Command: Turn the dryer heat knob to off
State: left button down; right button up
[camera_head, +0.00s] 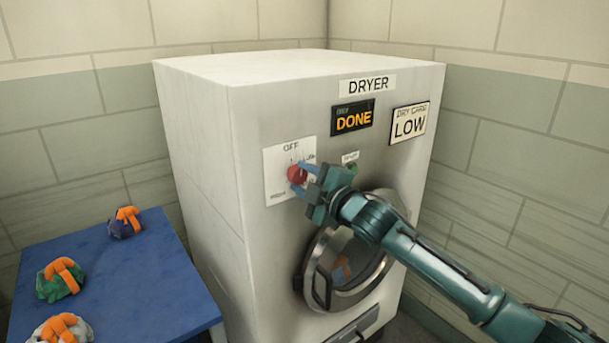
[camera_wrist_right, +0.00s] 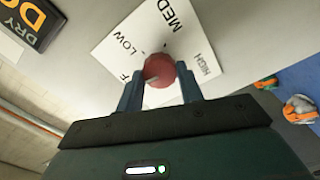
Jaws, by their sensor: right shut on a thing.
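The dryer (camera_head: 200,130) is a white box with a round door (camera_head: 345,268) low on its front. Its red heat knob (camera_head: 297,174) sits on a white dial plate (camera_head: 277,198) marked OFF at the top. My right gripper (camera_head: 303,172) reaches the knob from the right. In the right wrist view the red knob (camera_wrist_right: 159,70) lies between the two blue fingers (camera_wrist_right: 160,88), which are shut on it. The plate there reads LOW, MED and HIGH. The knob's pointer direction is hard to tell. My left gripper is not in view.
A blue table (camera_head: 140,270) stands left of the dryer with several small bundles with orange straps (camera_head: 60,278) on it. A display (camera_head: 353,117) reads DONE, and a card (camera_head: 409,122) reads LOW. Tiled walls close in behind and at the right.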

jog(key=shift+n, duration=0.6)
jog(key=o, duration=1)
jog(key=shift+s, duration=0.1)
jog(key=b+v, duration=0.1)
jog(key=v, duration=1.2)
